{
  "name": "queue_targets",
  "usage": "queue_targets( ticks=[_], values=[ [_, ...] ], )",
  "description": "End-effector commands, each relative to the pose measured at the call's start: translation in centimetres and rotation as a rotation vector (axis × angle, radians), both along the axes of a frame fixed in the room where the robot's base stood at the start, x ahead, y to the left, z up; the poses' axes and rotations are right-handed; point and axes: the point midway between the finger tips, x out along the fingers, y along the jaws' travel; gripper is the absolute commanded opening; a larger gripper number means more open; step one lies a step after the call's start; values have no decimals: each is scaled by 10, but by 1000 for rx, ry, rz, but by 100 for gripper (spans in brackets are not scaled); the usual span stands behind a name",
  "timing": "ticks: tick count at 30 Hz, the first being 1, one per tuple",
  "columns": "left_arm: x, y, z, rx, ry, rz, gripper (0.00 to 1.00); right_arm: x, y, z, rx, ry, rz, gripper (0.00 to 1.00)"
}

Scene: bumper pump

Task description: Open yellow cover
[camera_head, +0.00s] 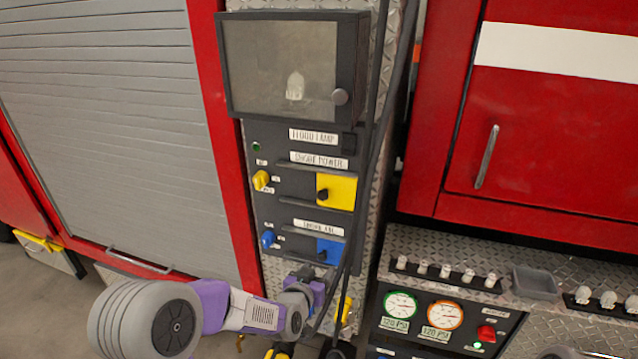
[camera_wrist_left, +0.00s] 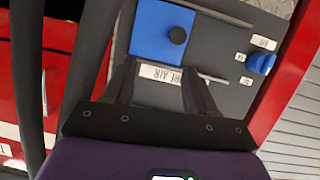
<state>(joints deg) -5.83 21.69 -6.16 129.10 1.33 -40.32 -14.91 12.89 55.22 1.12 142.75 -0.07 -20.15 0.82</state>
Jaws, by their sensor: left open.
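The yellow cover (camera_head: 340,190) is a square plate with a black knob, closed flat on the dark panel (camera_head: 285,215) under the shore power label. It is not visible in the left wrist view. My left gripper (camera_head: 320,270) is low in front of the panel, below the yellow cover and near the blue cover (camera_head: 328,249). In the left wrist view, my left gripper (camera_wrist_left: 163,88) is open, its two dark fingers apart with nothing between them. The blue cover (camera_wrist_left: 162,32) and its black knob lie just beyond the fingers. My right gripper is not in view.
A yellow switch (camera_head: 261,180) and a blue switch (camera_head: 268,239) stick out left of the covers. Dark hoses (camera_head: 385,110) run down the panel's right side. A windowed box (camera_head: 285,65) is above. Gauges (camera_head: 400,304) are at lower right.

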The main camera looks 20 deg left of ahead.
Motion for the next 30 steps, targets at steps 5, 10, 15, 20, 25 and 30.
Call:
queue_targets(
  ticks=[5,10,15,20,25,30],
  values=[
    [14,13,130,46,-266,34,57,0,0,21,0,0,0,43],
    [17,18,166,59,-346,50,57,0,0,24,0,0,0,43],
    [37,18,166,60,-349,51,57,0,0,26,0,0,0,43],
    [62,17,166,60,-347,52,57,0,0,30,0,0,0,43],
    [81,16,165,59,-346,51,57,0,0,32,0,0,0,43],
    [88,16,165,59,-346,50,57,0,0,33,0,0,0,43]
  ],
)
